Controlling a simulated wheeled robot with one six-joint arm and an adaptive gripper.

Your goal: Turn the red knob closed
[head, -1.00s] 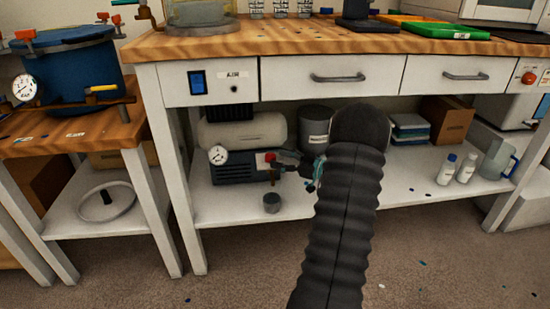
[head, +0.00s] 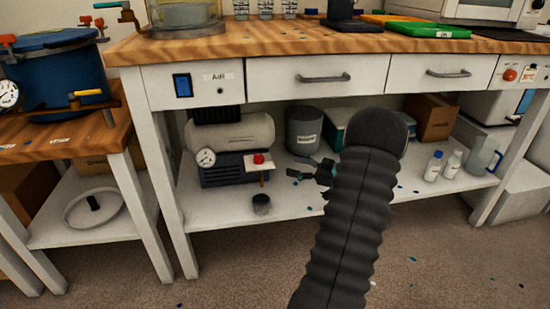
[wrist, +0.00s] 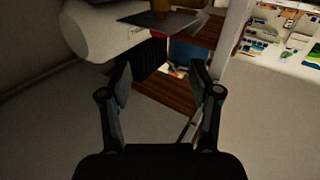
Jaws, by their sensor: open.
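The red knob (head: 258,158) is on the front right of the compressor (head: 228,166), on the shelf under the bench. It stands above a small pale plate. In the wrist view, a small red patch (wrist: 158,34) shows below a grey plate, beside the white tank (wrist: 95,30); I cannot tell whether it is the knob. My gripper (head: 318,172) is to the right of the knob, apart from it. In the wrist view its two fingers (wrist: 160,75) are spread with nothing between them.
A round gauge (head: 206,157) is on the compressor's left front. A grey canister (head: 304,131) stands behind my gripper. White bottles (head: 433,167) and a clear jug (head: 484,156) stand farther right. The bench top is overhead.

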